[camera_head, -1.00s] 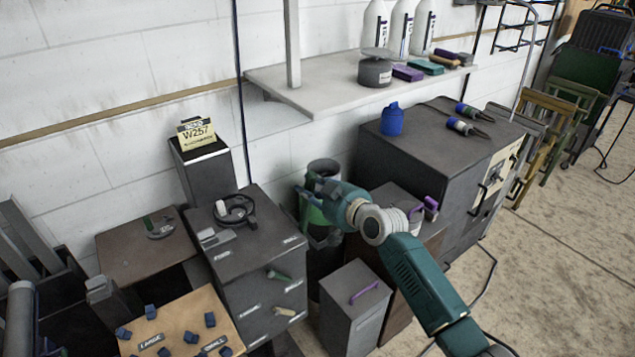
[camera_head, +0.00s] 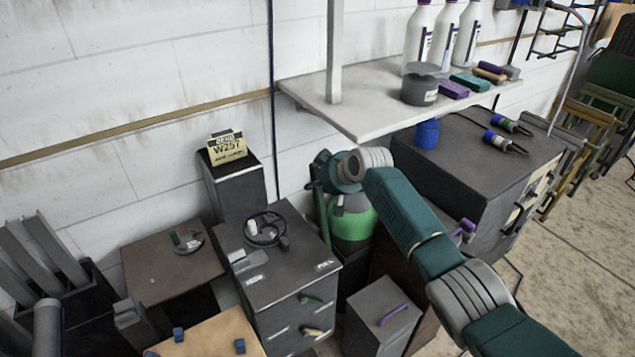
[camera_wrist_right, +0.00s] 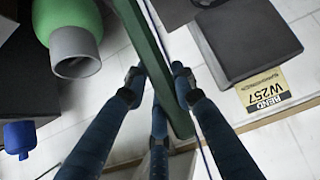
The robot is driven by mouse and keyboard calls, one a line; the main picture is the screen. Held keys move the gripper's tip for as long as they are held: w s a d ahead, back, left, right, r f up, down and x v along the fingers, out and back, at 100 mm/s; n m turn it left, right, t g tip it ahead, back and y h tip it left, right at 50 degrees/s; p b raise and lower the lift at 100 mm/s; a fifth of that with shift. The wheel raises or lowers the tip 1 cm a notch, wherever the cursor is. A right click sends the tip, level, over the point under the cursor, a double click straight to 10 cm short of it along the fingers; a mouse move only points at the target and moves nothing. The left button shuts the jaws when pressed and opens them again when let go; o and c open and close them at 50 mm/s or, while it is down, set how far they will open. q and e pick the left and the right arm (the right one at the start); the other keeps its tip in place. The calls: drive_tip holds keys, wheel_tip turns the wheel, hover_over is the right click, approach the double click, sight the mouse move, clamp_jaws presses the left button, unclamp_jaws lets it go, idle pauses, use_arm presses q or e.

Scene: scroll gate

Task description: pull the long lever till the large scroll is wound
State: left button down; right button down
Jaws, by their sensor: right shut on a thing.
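My right gripper (camera_head: 318,160) is at the middle of the head view, above and left of a green cylinder; its fingers are small there. In the right wrist view my right gripper (camera_wrist_right: 158,78) has its blue fingers with dark pads on both sides of a long dark green bar (camera_wrist_right: 150,50), which looks like the long lever. The bar runs from the top edge down between the fingers and is tilted. I cannot pick out the large scroll for certain. My left gripper is not in view.
The green cylinder (camera_head: 352,218) stands close to my right gripper. A dark post with a W257 sign (camera_head: 227,146) and a dark cabinet with a black ring-shaped tool (camera_head: 264,230) are left of it. A white wall shelf (camera_head: 345,118) juts out above right.

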drive_tip(key=shift+r, duration=0.15)
drive_tip(key=c, duration=1.4)
unclamp_jaws()
drive_tip(key=shift+w+a, duration=0.1)
drive_tip(key=shift+f, duration=0.2)
drive_tip(key=v, duration=1.2)
drive_tip(key=shift+f, duration=0.15)
